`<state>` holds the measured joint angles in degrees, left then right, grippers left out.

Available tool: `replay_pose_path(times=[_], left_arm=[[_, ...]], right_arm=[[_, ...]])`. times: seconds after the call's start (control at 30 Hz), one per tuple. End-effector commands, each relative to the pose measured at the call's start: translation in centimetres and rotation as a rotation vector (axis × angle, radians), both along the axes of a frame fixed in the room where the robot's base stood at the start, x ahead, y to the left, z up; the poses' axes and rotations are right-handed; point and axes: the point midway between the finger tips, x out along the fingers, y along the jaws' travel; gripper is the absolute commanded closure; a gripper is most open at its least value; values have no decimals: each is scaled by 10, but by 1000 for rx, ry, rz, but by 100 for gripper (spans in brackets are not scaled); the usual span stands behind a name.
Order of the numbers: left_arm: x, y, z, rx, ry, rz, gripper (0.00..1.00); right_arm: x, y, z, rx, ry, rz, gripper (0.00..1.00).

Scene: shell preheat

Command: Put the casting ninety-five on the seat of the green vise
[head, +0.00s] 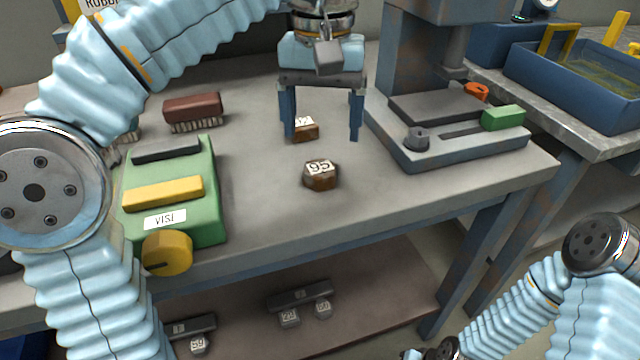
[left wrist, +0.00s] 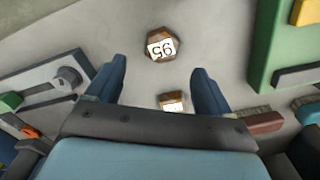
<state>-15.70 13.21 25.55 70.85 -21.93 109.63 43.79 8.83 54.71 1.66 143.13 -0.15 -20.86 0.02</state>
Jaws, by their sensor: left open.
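The casting ninety-five (head: 320,175) is a small rusty brown block with a white "95" label on top. It sits on the grey workbench (head: 270,210), and also shows in the left wrist view (left wrist: 161,44). My left gripper (head: 321,137) is open and empty, pointing down above the bench, beyond the casting in the head view. Its fingers also show in the left wrist view (left wrist: 158,85). The green vise (head: 207,220) stands on the bench at the left, with a yellow jaw bar, a dark bar and a yellow knob. My right gripper is not clearly visible.
Another labelled casting (head: 305,131) lies between the left fingers in the head view, its label partly hidden. A brush (head: 193,111) lies behind the vise. A drill press (head: 440,135) stands at the right. Labelled pieces lie on the lower shelf (head: 370,290). Bench around ninety-five is clear.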

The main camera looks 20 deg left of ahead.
Motion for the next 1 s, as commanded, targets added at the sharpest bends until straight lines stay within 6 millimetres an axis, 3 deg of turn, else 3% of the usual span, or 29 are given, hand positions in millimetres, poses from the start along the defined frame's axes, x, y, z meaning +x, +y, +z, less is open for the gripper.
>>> replay_pose_path(times=[0.03,0.27,0.53,0.83,1.0], left_arm=[[0,1,-12,2,1,1,19],[0,1,-30,0,0,2,19],[-1,3,-71,0,1,2,19],[-1,3,-76,-1,0,2,19],[-1,3,-76,-1,0,2,43]], right_arm=[[0,-1,-6,-1,0,-1,57],[1,-2,-12,-3,-1,-4,57],[3,-7,-26,-10,-5,-12,57],[3,-7,-26,-11,-6,-14,57],[3,-7,-26,-11,-6,-14,57]])
